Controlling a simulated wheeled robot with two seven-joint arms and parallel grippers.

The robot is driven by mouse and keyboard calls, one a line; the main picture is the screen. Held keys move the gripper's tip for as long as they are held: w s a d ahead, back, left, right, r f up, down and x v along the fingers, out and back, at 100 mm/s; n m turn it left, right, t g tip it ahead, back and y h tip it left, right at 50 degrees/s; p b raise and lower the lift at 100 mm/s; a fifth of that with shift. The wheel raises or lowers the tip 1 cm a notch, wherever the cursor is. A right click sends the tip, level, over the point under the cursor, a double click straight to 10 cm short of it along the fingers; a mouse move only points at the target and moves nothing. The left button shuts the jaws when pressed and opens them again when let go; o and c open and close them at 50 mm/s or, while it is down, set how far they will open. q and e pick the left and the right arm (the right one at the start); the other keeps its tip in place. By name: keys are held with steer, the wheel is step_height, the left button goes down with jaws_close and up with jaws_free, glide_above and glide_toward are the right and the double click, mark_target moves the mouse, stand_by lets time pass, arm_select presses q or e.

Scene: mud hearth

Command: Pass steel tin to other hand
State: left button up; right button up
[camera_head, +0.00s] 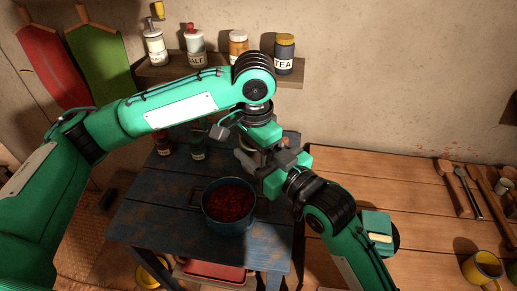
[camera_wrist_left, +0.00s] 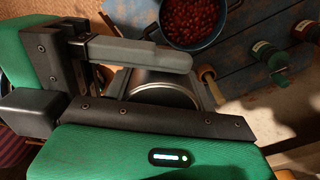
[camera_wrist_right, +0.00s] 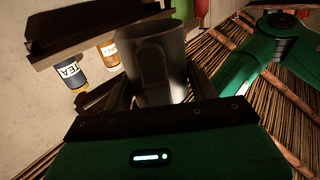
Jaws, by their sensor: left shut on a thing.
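The steel tin (camera_head: 259,158) is a grey metal cylinder held above the dark blue table, mostly hidden by the grippers in the head view. In the left wrist view the tin (camera_wrist_left: 165,93) shows its round rim. My left gripper (camera_head: 252,152) is shut on it. My right gripper (camera_head: 272,158) has come in from the right. In the right wrist view the tin (camera_wrist_right: 160,75) stands between the spread fingers of my right gripper, which looks open around it. Whether those fingers touch the tin is hard to tell.
A blue pot (camera_head: 229,224) of red berries stands on the dark blue table (camera_head: 160,222) below the grippers. Bottles (camera_head: 198,150) stand behind it. A wall shelf (camera_head: 288,79) holds several jars. A wooden counter (camera_head: 400,180) at right bears utensils and a yellow mug (camera_head: 483,268).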

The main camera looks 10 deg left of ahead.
steer(key=shift+s+a, duration=0.1)
steer(key=c, duration=0.4)
arm_select(q)
steer(key=o, duration=1.1)
steer(key=shift+c, duration=0.2)
